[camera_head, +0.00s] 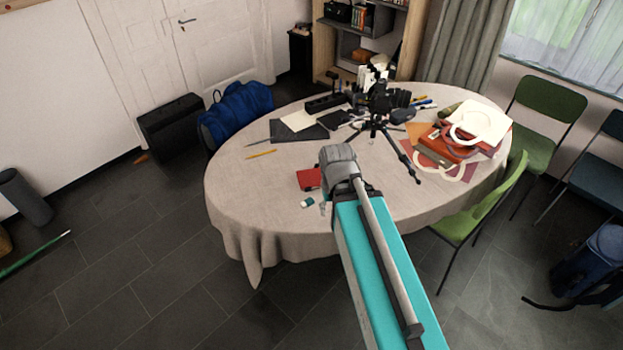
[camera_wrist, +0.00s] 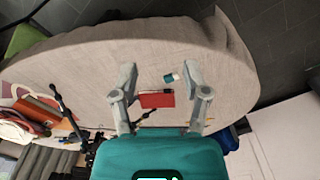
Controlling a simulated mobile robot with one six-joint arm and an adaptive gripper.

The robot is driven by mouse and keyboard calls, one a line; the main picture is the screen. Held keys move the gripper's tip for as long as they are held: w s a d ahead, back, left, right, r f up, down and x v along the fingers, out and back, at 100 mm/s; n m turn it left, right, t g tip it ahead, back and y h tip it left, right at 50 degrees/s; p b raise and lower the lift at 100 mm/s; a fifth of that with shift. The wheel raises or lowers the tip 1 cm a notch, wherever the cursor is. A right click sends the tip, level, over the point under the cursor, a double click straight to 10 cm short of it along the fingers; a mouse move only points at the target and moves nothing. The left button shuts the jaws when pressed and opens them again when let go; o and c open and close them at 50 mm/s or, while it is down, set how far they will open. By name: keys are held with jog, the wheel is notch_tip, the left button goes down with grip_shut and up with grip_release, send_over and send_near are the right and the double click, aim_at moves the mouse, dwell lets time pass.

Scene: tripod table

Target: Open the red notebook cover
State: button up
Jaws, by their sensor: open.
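The red notebook (camera_head: 309,178) lies on the tablecloth near the front of the round table (camera_head: 240,200), partly hidden behind my arm in the head view. In the wrist view the notebook (camera_wrist: 156,100) lies between and below my fingers, with a dark strip along one edge. I cannot tell from these views whether its cover is raised; it looks flat. My gripper (camera_wrist: 163,82) is open and empty, its fingers on either side of the notebook and apparently above it.
A small white-and-teal object (camera_head: 307,203) lies close to the notebook. A yellow pencil (camera_head: 262,154) and a dark folder (camera_head: 301,131) lie farther back. A black tripod (camera_head: 376,110) stands behind, with red-and-white bags (camera_head: 460,140) at the right. The table's front left is clear.

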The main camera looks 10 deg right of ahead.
jog(key=w+f+t+b, duration=0.1)
jog(key=w+f+b, duration=0.4)
jog(key=w, duration=0.4)
jog(key=w+f+t+b, duration=0.1)
jog(key=w+f+b, duration=0.5)
jog(key=w, duration=0.4)
jog(key=w+a+f+t+b, duration=0.1)
jog(key=w+f+t+b, duration=0.1)
jog(key=w+f+b, duration=0.3)
jog(key=w+b, duration=0.1)
jog(key=w, duration=0.3)
jog(key=shift+w+f+n+b, duration=0.15)
jog(key=shift+f+n+b, duration=0.15)
jog(key=shift+b, duration=0.1)
jog(key=shift+f, duration=0.1)
jog(key=shift+b+x, duration=4.2)
jog(key=shift+x, duration=0.15)
